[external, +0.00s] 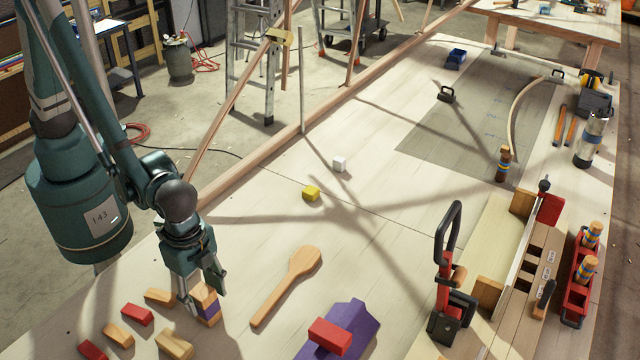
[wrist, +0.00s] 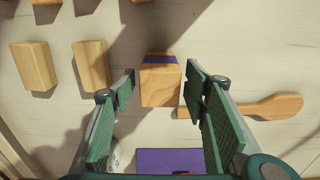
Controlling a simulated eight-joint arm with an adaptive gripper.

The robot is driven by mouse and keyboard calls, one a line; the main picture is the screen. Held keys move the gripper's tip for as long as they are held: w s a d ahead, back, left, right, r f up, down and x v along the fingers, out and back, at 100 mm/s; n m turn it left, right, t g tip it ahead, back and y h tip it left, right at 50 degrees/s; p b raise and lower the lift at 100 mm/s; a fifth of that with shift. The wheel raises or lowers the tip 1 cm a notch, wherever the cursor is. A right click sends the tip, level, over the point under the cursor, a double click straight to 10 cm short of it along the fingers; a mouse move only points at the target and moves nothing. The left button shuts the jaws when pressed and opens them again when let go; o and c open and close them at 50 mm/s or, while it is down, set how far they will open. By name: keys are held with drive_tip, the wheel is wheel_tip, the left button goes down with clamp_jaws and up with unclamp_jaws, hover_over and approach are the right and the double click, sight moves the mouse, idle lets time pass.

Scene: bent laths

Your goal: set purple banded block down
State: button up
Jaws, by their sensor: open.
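The purple banded block (external: 207,305) is a light wooden block with a purple band. It appears to stand upright on the bench at the lower left of the external view. It also shows in the wrist view (wrist: 160,86), between the fingertips, with its band at the far end. My gripper (external: 205,292) is open and low, with a finger on either side of the block. In the wrist view my gripper (wrist: 162,78) has visible gaps between the pads and the block. The fingers partly cover the block in the external view.
Several plain wooden and red blocks (external: 137,315) lie left of my gripper. A wooden paddle (external: 288,283) lies to the right, with a purple piece (external: 350,320) bearing a red block (external: 330,336) nearer the front.

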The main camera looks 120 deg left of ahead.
drive_tip(key=shift+r, duration=5.5)
drive_tip(key=s+a+r+t, duration=0.3)
drive_tip(key=s+a+r, duration=0.1)
drive_tip(key=s+r, duration=0.85)
drive_tip(key=s+a+r+t, duration=0.2)
drive_tip(key=s+r, duration=0.1)
drive_tip(key=s, duration=0.4)
drive_tip(key=s+a+r+t, duration=0.2)
drive_tip(key=s+r, duration=0.1)
drive_tip(key=s, duration=0.4)
drive_tip(key=shift+s, duration=0.35)
wheel_tip(320, 180, down, 11)
drive_tip(key=b, duration=1.1)
